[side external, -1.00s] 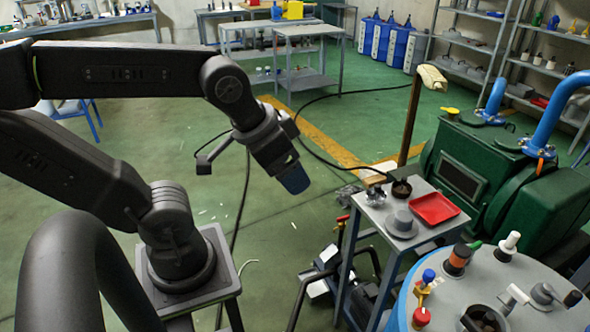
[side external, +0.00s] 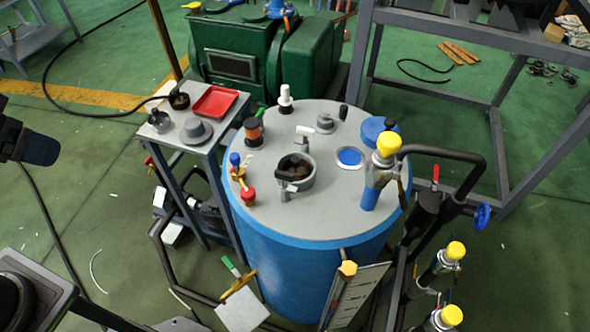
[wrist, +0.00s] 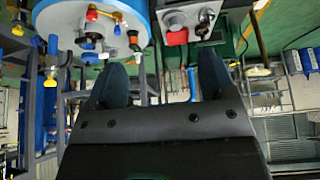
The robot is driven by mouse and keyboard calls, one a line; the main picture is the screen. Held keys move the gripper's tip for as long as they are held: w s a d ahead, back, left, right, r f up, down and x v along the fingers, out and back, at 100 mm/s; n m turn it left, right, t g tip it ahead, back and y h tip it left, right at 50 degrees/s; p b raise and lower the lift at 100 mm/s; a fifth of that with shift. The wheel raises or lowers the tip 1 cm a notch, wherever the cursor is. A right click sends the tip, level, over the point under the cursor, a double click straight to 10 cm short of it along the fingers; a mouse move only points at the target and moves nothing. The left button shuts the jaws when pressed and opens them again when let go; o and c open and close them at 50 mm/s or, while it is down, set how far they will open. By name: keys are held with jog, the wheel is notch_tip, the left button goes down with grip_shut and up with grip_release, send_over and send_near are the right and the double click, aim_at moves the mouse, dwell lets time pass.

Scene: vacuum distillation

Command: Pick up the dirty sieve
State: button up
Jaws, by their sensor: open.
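A dark, dirty-looking mass, which looks like the dirty sieve (side external: 292,168), sits inside a round grey port (side external: 309,180) on top of the blue tank (side external: 262,245). Its exact shape is hard to make out. The tank also shows at the upper left of the wrist view (wrist: 48,18). My gripper (wrist: 163,78) is open and empty in the wrist view, with its two dark blue fingers well apart. In the side view, part of my gripper's end shows at the left edge, left of the small table and clear of the tank.
A small grey table (side external: 217,125) beside the tank holds a red tray (side external: 214,102), a grey hat-shaped part (side external: 195,131) and a dark cup (side external: 179,99). Valves and a yellow-capped fitting (side external: 388,144) stand up from the tank lid. A green machine (side external: 235,62) stands behind.

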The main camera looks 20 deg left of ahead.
jog(key=shift+c, duration=0.4)
jog(key=c, duration=0.4)
jog(key=w+d+r+m+g+h, duration=0.1)
jog(key=w+d+r+m, duration=0.15)
jog(key=w, duration=0.35)
jog(key=w+d+r+m+g, duration=0.1)
jog(key=w+d+r+m, duration=0.15)
jog(key=w+m, duration=0.2)
jog(key=m+g, duration=0.4)
jog(key=m, duration=0.9)
send_over(295, 159)
jog(key=a, duration=0.1)
notch_tip(295, 159, down, 24)
jog(key=shift+r, duration=0.1)
jog(key=shift+d+f, duration=0.15)
jog(key=shift+f, duration=0.8)
jog(key=shift+d+f, duration=0.2)
jog(key=shift+f, duration=0.75)
jog(key=shift+d+f, duration=0.15)
jog(key=shift+f, duration=0.8)
